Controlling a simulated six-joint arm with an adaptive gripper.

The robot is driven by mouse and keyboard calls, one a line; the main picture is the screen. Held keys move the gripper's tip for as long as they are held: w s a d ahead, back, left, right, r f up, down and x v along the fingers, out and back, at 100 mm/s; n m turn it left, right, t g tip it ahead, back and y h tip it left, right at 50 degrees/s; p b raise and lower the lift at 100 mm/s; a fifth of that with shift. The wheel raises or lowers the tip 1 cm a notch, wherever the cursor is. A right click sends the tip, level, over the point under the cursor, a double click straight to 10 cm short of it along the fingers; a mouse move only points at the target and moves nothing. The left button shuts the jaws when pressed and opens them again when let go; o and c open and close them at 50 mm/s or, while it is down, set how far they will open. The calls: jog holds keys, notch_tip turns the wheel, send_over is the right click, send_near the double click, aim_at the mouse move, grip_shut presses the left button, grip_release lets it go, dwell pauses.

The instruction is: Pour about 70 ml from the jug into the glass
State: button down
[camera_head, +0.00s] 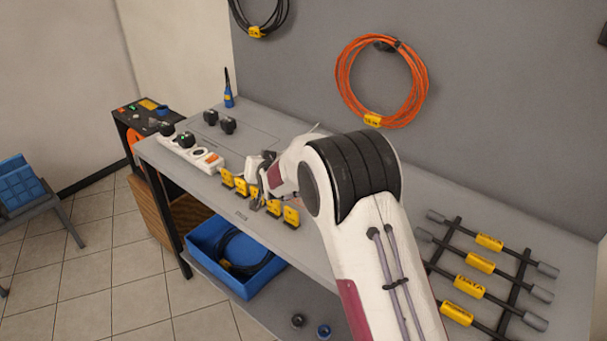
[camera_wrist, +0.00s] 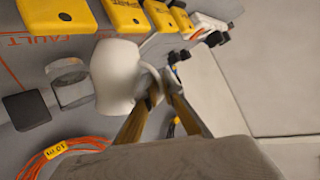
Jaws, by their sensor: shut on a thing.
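The white jug (camera_wrist: 115,77) fills the middle of the wrist view. My gripper (camera_wrist: 163,82) is shut on the jug's handle side, with its two yellowish fingers reaching up from below. A clear glass (camera_wrist: 70,82) is just left of the jug in the wrist view, and I see no liquid clearly in it. Whether the jug is tilted, I cannot tell from this turned view. In the head view my gripper (camera_head: 262,185) is over the bench behind the row of yellow tags. My arm hides the glass there.
Yellow tag blocks (camera_head: 241,187) stand along the bench's front edge. A white power strip (camera_head: 190,152) with black plugs lies to their left. A dark square (camera_wrist: 27,109) lies near the glass. A rack of tagged cables (camera_head: 480,262) is at right. An orange cable coil (camera_head: 381,80) hangs on the wall.

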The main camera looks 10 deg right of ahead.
jog(key=shift+s+a+f, duration=0.1)
jog(key=shift+a+f, duration=0.2)
jog(key=shift+f, duration=0.2)
jog(key=r, duration=0.1)
jog(key=a+r+n+b, duration=0.1)
jog(key=a+r+h+b, duration=0.1)
jog(key=shift+s, duration=0.25)
dwell(0.5)
jog(key=shift+s+a+r+n+t+h+b, duration=0.2)
jog(key=shift+a+n+t+h+b, duration=0.25)
jog(key=shift+a+n, duration=0.25)
jog(key=shift+s+a+f+n+t+h+b, duration=0.15)
jog(key=shift+a+f+n+t+h+b, duration=0.1)
jog(key=shift+a+f+n+h+b, duration=0.35)
jog(key=shift+f, duration=0.2)
